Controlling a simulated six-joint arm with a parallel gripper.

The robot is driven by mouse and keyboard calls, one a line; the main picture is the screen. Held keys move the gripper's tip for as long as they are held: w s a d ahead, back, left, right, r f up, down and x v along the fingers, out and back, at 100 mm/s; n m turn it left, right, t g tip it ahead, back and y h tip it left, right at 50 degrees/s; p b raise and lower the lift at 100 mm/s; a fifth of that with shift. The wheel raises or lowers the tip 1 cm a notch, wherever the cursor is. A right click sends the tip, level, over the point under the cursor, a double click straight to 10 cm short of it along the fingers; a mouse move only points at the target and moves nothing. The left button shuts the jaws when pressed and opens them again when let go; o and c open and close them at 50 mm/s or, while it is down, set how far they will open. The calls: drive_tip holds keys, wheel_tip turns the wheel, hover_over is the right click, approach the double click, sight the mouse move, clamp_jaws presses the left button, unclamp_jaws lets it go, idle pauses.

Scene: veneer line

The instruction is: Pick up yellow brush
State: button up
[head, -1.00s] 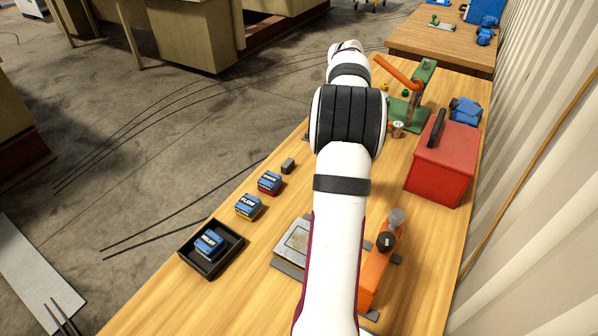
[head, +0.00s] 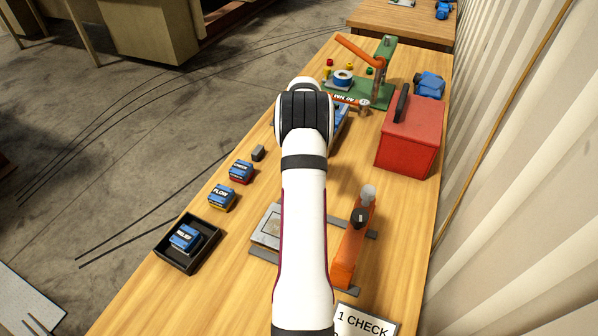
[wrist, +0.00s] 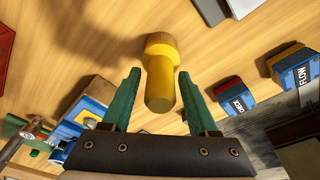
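The yellow brush (wrist: 160,78) shows in the wrist view as a rounded yellow handle with a wider, browner end farther up the picture. My gripper (wrist: 158,73) is open, with one green finger on each side of the handle. Gaps show between the handle and both fingers, so it appears untouched. How far the handle reaches in depth between the fingers is hard to tell. In the head view my arm hides both the brush and my gripper.
In the wrist view, blue CHECK (wrist: 236,98) and FLOW (wrist: 294,72) boxes lie to the right. In the head view, a red toolbox (head: 412,140), green press (head: 375,90) and orange clamp (head: 352,240) stand on the right side of the wooden table. A black tray (head: 205,257) holds a RELIEF box.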

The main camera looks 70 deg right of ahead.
clamp_jaws()
drive_tip(key=shift+r, duration=0.1)
